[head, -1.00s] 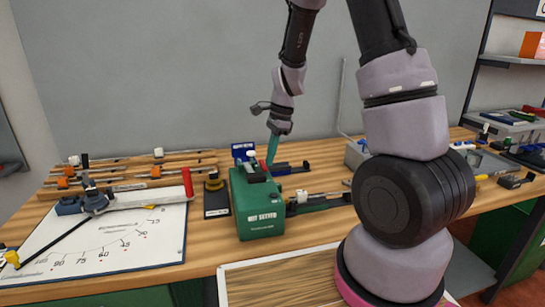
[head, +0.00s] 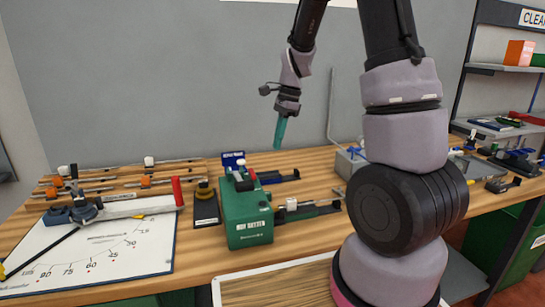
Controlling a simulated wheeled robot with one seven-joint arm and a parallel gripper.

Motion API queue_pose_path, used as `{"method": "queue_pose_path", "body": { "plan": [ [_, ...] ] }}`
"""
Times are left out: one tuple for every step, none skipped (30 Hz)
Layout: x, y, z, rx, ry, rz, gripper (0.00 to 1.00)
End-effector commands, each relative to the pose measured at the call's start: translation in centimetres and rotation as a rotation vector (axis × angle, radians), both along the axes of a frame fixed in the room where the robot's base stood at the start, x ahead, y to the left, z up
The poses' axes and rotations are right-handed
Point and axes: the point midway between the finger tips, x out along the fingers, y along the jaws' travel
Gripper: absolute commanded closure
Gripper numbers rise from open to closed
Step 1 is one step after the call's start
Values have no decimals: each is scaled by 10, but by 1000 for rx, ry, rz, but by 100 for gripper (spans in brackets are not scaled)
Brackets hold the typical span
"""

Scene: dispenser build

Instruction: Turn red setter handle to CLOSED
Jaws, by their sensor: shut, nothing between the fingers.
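A green setter box (head: 247,220) with blurred white lettering stands on the wooden bench. A small red piece (head: 252,174), which looks like its handle, shows at the back right of the box top, beside dark and white parts (head: 240,175). It is too small to tell its exact angle or any CLOSED mark. My gripper (head: 279,137), with teal fingers, is above and to the right of the box. It is shut, empty and apart from the handle.
A white angle board (head: 110,250) with a red-tipped lever (head: 178,192) lies at left. A black-and-yellow stand (head: 206,205) is close to the box's left. A green-and-grey tool (head: 305,210) lies at right. A framed wooden tray (head: 275,287) is in front. Air around my gripper is clear.

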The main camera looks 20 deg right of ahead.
Motion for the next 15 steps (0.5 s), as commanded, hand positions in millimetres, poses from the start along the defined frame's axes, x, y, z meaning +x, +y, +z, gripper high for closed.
{"method": "queue_pose_path", "body": {
  "plan": [
    [1, -2, 8, 1, -4, -1, 100],
    [0, -3, 11, 0, -2, 0, 100],
    [0, -4, 15, 0, -2, 0, 100],
    [0, -4, 17, 0, -1, -1, 100],
    [0, -5, 19, 0, -1, -1, 100],
    [0, -5, 21, 0, 0, -1, 100],
    [0, -6, 22, 0, 0, -1, 100],
    [0, -6, 22, 0, 0, -1, 100],
    [0, -6, 23, -1, 0, 0, 100],
    [0, -6, 23, -1, 0, 0, 100],
    [0, -6, 23, -1, 0, -1, 100],
    [0, -6, 23, 0, 1, -1, 100],
    [0, -6, 23, 0, 1, -1, 100],
    [0, -6, 23, 0, 1, -1, 100],
    [0, -6, 23, 0, 1, -1, 100]
  ]
}}
